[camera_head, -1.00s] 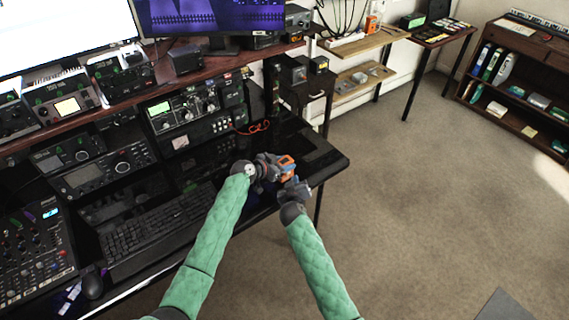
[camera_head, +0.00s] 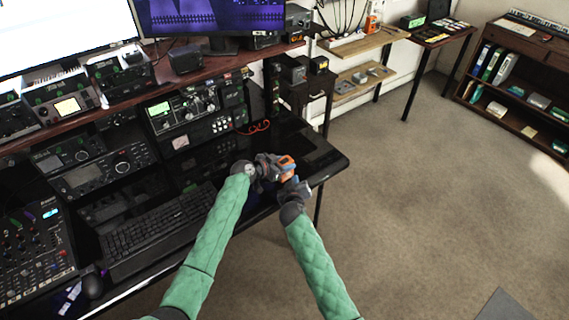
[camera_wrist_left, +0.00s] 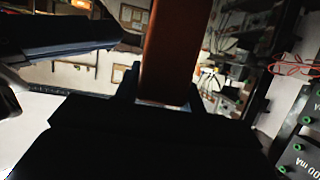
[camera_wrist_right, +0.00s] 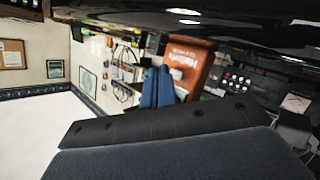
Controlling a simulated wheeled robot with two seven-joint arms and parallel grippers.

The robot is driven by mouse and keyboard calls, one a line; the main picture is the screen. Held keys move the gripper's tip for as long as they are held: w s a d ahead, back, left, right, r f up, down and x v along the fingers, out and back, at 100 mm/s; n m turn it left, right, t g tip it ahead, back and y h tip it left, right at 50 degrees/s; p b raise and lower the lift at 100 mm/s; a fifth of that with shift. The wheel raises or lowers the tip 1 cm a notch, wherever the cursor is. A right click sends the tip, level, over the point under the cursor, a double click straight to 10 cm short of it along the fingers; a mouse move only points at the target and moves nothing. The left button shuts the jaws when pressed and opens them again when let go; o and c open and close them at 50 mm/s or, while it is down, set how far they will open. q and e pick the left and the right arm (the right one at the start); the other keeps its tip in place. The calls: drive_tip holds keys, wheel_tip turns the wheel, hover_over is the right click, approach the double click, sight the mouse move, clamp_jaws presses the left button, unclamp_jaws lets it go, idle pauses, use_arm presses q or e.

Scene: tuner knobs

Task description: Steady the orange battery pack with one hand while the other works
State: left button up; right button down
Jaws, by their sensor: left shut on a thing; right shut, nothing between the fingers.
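The orange battery pack (camera_head: 286,164) is held up above the right end of the black desk. My left gripper (camera_head: 277,165) is shut on it. In the left wrist view the pack (camera_wrist_left: 170,50) stands as a tall orange block between the fingers (camera_wrist_left: 160,98). In the right wrist view its face with white lettering (camera_wrist_right: 187,62) shows just beyond my right fingers. My right gripper (camera_head: 293,183) is shut and empty, close to the pack's near side; its fingers (camera_wrist_right: 157,88) lie together. I cannot tell whether they touch the pack.
The black desk (camera_head: 325,160) carries a keyboard (camera_head: 155,225), a mixer (camera_head: 30,245) and radio units (camera_head: 185,110) to the left. A red-orange cable (camera_head: 255,127) lies behind the grippers. Open carpet (camera_head: 430,200) lies to the right.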

idle(0.4)
drive_tip(key=shift+w+a, duration=0.3)
drive_tip(key=shift+w, duration=0.05)
drive_tip(key=shift+w+a, duration=0.3)
drive_tip(key=shift+w, duration=0.05)
idle(0.9)
drive_tip(key=shift+s+d, duration=0.6)
drive_tip(key=shift+s, duration=0.15)
drive_tip(key=s+d, duration=0.3)
drive_tip(key=s, duration=0.1)
drive_tip(key=shift+s+d, duration=0.3)
drive_tip(key=shift+d, duration=0.1)
idle(0.4)
